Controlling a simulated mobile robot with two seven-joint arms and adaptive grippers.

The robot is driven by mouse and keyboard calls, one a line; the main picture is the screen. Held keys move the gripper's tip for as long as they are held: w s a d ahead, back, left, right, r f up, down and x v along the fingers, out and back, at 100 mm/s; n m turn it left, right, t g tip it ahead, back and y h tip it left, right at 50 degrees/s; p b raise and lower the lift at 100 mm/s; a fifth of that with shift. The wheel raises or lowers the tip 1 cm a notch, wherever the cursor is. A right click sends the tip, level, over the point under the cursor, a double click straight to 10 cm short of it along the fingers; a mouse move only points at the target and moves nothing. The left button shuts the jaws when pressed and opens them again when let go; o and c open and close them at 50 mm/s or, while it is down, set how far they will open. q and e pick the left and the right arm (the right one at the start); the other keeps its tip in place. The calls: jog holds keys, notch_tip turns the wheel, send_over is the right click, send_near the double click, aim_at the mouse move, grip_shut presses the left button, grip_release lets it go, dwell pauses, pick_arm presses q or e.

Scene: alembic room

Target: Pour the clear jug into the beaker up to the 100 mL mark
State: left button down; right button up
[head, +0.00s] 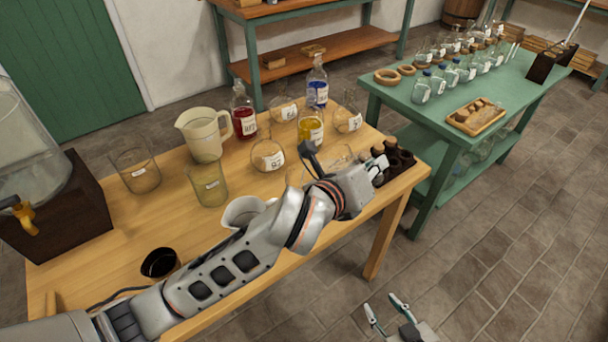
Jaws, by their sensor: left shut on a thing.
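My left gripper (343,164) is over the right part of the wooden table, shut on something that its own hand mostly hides. Clear glass (325,158) shows just behind its fingers; I cannot tell for sure whether this is the clear jug, nor its tilt. A clear glass beaker (209,186) with a white label stands upright near the middle of the table, left of the gripper. A wider clear glass vessel (135,172) stands further left; I cannot read marks on either. My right gripper (386,305) is open and empty, low over the floor in front of the table.
A cream jug (203,135), a red bottle (243,114), a yellow flask (310,127), a blue bottle (317,88) and labelled round flasks (268,156) crowd the back. A white vessel (243,211) is partly behind my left arm. A black cup (160,263) stands front left.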

pick_arm(q)
jog(key=shift+w+a+r+n+h+b, duration=0.15)
jog(key=shift+r+n+b, duration=0.1)
jog(key=shift+r, duration=0.25)
jog(key=shift+a+r+n+h+b, duration=0.15)
jog(key=shift+r+n, duration=0.1)
jog(key=shift+r, duration=0.2)
dwell(0.5)
dwell(0.3)
